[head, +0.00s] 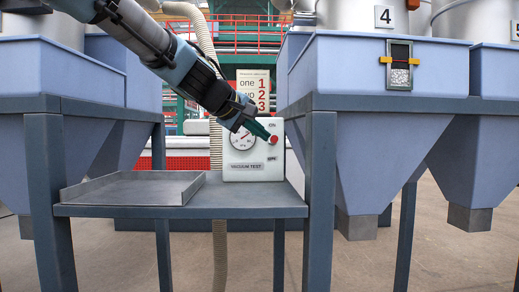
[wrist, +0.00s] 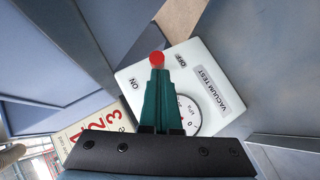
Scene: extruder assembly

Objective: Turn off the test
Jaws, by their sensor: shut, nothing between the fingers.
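The vacuum test box (head: 252,160) is a white panel standing on the right part of the grey table, with a round pressure gauge (head: 243,139), an ON label, an OFF label and a "VACUUM TEST" label. A red knob (head: 273,140) is on its right side, between ON above and OFF below. My gripper (head: 266,135) is shut and empty, its green fingertips at the knob's left. In the wrist view the box (wrist: 203,58) appears turned, and the red knob (wrist: 157,58) shows just beyond the fingertips (wrist: 157,70). I cannot tell whether they touch.
An empty shallow metal tray (head: 130,188) lies on the left of the table (head: 185,211). Blue hoppers (head: 390,78) on posts stand close on both sides. A number sign (head: 253,88) stands behind the box.

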